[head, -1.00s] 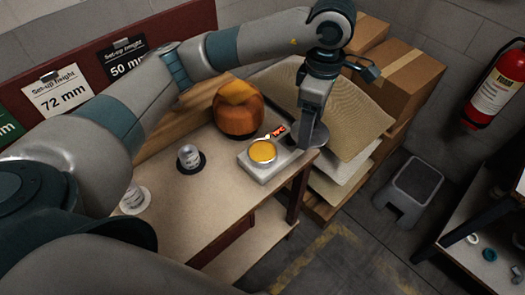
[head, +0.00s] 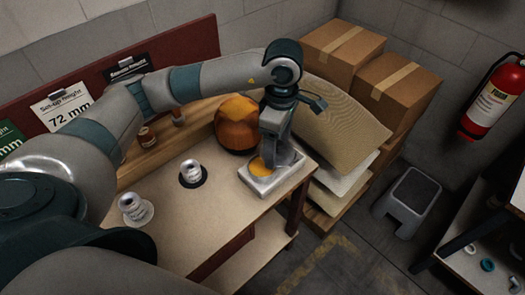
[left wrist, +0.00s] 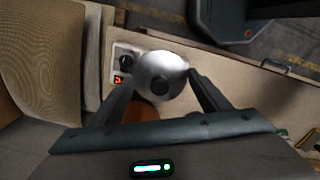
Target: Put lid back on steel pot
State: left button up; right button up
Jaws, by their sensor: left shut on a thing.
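The steel pot (head: 254,175) stands on a pale hot plate (head: 269,189) near the far right corner of the table, with orange-yellow contents showing at its left side. My left gripper (head: 274,152) is over the pot's right part and shut on the steel lid (head: 287,161). In the left wrist view the round lid (left wrist: 160,66) with its dark knob sits between the fingers (left wrist: 162,78) and hides the pot. I cannot tell whether lid and rim touch. The hot plate's dial and red display (left wrist: 119,80) show beside the lid. My right gripper is not in view.
An orange rounded object (head: 236,135) stands close behind the hot plate. Two small metal pieces on round bases (head: 191,172) (head: 131,207) stand farther left on the table. The table's front middle is clear.

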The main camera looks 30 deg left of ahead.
aim_at(262, 149)
pick_arm(q)
jog(key=a, duration=0.1)
jog(key=a+f, duration=0.1)
jog(key=a+f+p, duration=0.1)
jog(key=a, duration=0.1)
jog(key=shift+s+f, duration=0.2)
jog(key=shift+s, duration=0.15)
jog(key=shift+f+p, duration=0.5)
notch_tip(262, 149, down, 3)
jog(key=shift+r+p, duration=0.15)
jog(key=shift+p, duration=0.45)
jog(key=shift+f, duration=0.2)
jog(key=shift+f+b, duration=0.3)
jog(key=shift+b, duration=0.15)
